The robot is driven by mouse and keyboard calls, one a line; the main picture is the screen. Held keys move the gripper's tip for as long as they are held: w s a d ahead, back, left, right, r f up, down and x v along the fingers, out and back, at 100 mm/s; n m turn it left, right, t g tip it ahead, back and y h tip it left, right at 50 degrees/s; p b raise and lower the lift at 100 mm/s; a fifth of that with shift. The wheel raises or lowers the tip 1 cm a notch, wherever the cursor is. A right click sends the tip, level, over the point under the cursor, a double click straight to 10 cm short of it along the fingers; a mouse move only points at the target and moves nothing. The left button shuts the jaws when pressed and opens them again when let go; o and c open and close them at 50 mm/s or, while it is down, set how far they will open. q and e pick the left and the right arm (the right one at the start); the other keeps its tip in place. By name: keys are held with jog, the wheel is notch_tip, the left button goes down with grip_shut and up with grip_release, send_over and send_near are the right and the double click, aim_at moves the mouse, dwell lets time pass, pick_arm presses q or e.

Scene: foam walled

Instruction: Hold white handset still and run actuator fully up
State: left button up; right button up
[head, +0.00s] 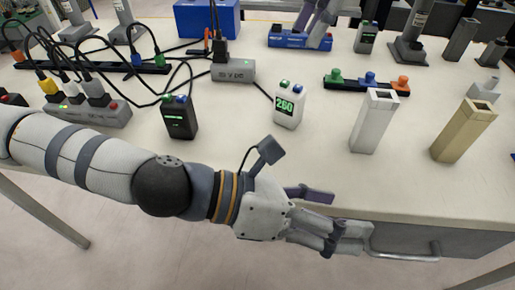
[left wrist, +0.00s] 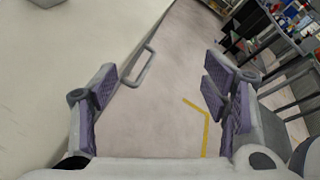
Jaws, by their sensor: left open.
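The white handset (head: 287,105) stands upright near the middle of the table, with a lit green number display and blue and green buttons on top. My left gripper (head: 338,225) is open and empty at the table's front edge, nearer than the handset and apart from it. Its two purple-padded fingers (left wrist: 160,100) are spread in the left wrist view, with only floor between them. Grey columns with labels (head: 411,38) stand at the back; I cannot tell which thing is the actuator. My right gripper is not seen.
A black handset (head: 178,118) stands left of the white one. A white hollow post (head: 374,122) and a tan one (head: 463,131) stand to the right. A button strip (head: 367,84) lies behind. Cables and a power strip (head: 88,112) crowd the left. A drawer handle (head: 404,251) juts out in front.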

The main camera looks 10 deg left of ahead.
aim_at(284, 108)
pick_arm(q)
jog(key=w+a+t+y, duration=0.1)
jog(key=w, duration=0.1)
jog(key=w+a+n+t, duration=0.1)
jog(key=w+t, duration=0.1)
jog(key=w+a+n+t+y, duration=0.1)
jog(key=w+t, duration=0.1)
jog(key=w, duration=0.1)
jog(key=shift+w+a+r+y, duration=0.1)
jog(key=shift+a+r+y, duration=0.2)
jog(key=shift+a, duration=0.05)
jog(key=w+a+r+n+t+y, duration=0.1)
jog(key=w+a, duration=0.1)
jog(key=w+a+r+n+t+y, duration=0.1)
jog(key=w+a+t+y, duration=0.1)
jog(key=a, duration=0.1)
jog(key=w+a+n+t+y, duration=0.1)
jog(key=w+a+t+y, duration=0.1)
jog(key=a, duration=0.1)
jog(key=shift+w+r, duration=0.25)
jog(key=shift+r, duration=0.15)
jog(key=shift+w+f, duration=0.1)
jog(key=shift+w, duration=0.25)
jog(key=x, duration=1.1)
jog(key=shift+w, duration=0.2)
jog(key=c, duration=1.3)
pick_arm(e)
grip_shut()
pick_arm(q)
jog(key=shift+f, duration=0.1)
